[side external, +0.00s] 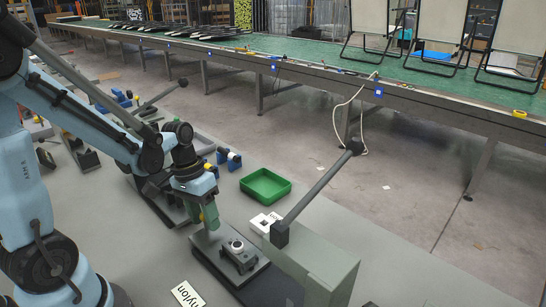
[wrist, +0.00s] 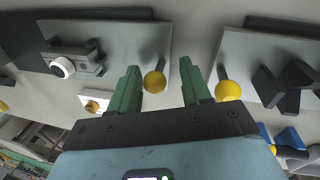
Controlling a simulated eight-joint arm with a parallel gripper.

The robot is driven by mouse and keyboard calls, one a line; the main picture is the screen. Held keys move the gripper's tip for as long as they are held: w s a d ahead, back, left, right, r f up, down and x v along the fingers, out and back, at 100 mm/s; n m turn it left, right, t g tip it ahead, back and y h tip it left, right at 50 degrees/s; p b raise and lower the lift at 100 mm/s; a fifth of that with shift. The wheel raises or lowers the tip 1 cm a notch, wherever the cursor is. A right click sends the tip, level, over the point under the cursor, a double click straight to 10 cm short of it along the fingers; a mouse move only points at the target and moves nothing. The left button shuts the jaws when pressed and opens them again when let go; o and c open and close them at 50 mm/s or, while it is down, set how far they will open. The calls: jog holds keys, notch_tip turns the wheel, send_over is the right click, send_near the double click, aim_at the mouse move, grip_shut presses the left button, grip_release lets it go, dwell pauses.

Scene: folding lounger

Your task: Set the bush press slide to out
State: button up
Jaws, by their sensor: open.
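The bush press slide (wrist: 110,40) is a grey plate carrying a dark block with a white-ringed bush (wrist: 62,68). It also shows in the side external view (side external: 213,250), beside the grey-green press body (side external: 325,265) with its long lever. A yellow ball knob (wrist: 154,82) on a short dark stem stands at the slide's end. My gripper (wrist: 160,88) is open, and in the wrist view the knob appears between its two green fingers, nearer the left one. I cannot tell whether they touch. In the side external view my gripper (side external: 209,214) is low over the slide's end.
A second grey plate with another yellow knob (wrist: 228,91) lies right of my fingers in the wrist view. A green tray (side external: 265,186) stands behind the press. A nylon label (side external: 187,294) lies in front. Other lever fixtures stand to the left.

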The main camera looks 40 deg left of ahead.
notch_tip(320, 180, up, 12)
jog(key=a, duration=0.2)
jog(key=shift+s+a, duration=0.15)
jog(key=shift+s, duration=0.05)
dwell(0.4)
jog(key=shift+f, duration=0.1)
jog(key=m+t+y, duration=0.2)
jog(key=t, duration=0.5)
send_over(223, 241)
jog(key=f, duration=0.1)
jog(key=shift+f, duration=0.1)
